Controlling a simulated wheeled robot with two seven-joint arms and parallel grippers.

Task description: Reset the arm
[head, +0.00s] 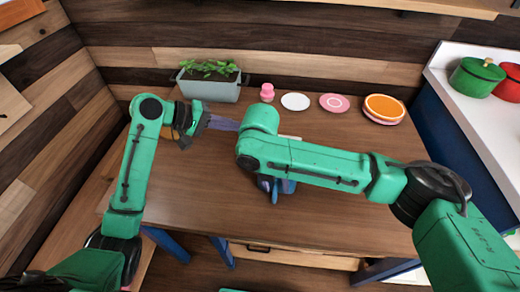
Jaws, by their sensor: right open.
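My right arm reaches in from the right, over the front middle of the table. My left arm comes up from the lower left and bends at a joint over the table's left side.
At the back stand a planter (210,90), a pink item (267,93), plates (295,102) (335,103) and an orange-topped stack (384,107). A counter with pots (476,78) borders the right.

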